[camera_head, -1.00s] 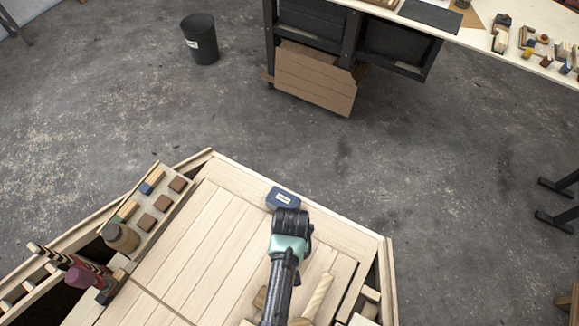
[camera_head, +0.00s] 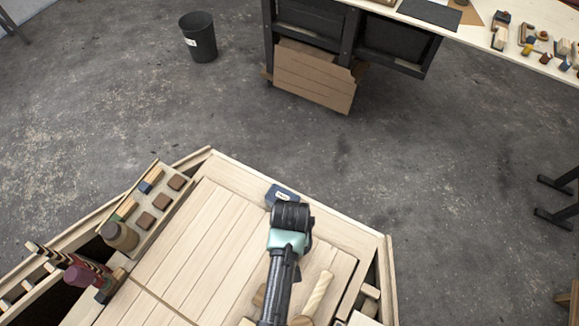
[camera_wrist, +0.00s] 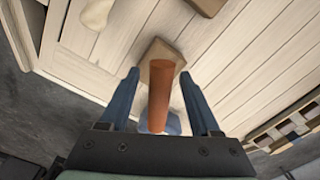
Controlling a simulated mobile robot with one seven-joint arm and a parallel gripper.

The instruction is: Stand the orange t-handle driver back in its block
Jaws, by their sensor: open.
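In the wrist view, an orange cylinder (camera_wrist: 164,90), which looks like the driver's handle, lies between the two blue fingers of my gripper (camera_wrist: 159,77). The fingers are open, with a gap on each side of it. Its far end overlaps a brown wooden block (camera_wrist: 158,52); whether it sits in the block or only lies in front of it I cannot tell. The driver's crossbar and shaft cannot be made out. In the head view, my arm end (camera_head: 290,222) is over the pale slatted deck (camera_head: 205,235), and it hides the fingers and the driver.
A labelled blue box (camera_head: 281,194) sits just beyond my arm end. A pale wooden rod (camera_head: 318,297) lies to its right. The slatted middle-left deck is clear.

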